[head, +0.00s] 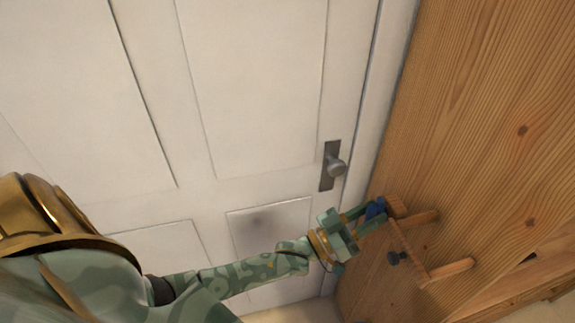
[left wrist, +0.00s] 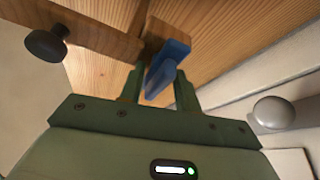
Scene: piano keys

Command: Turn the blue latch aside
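The blue latch (head: 375,208) sits on a wooden block on the wood panel, low in the head view. In the left wrist view the latch (left wrist: 168,66) sticks out towards the camera from the end of a wooden bar. My left gripper (head: 366,219) reaches it from the left. In the left wrist view the two fingers of this gripper (left wrist: 160,80) stand apart, one on each side of the latch. Whether they press on it cannot be told. My right gripper is not in view.
A dark knob (head: 397,257) and wooden pegs (head: 450,271) stick out just below the latch. A pale panelled door (head: 250,80) with a metal knob (head: 336,168) stands to the left. The wood panel (head: 480,120) above the latch is bare.

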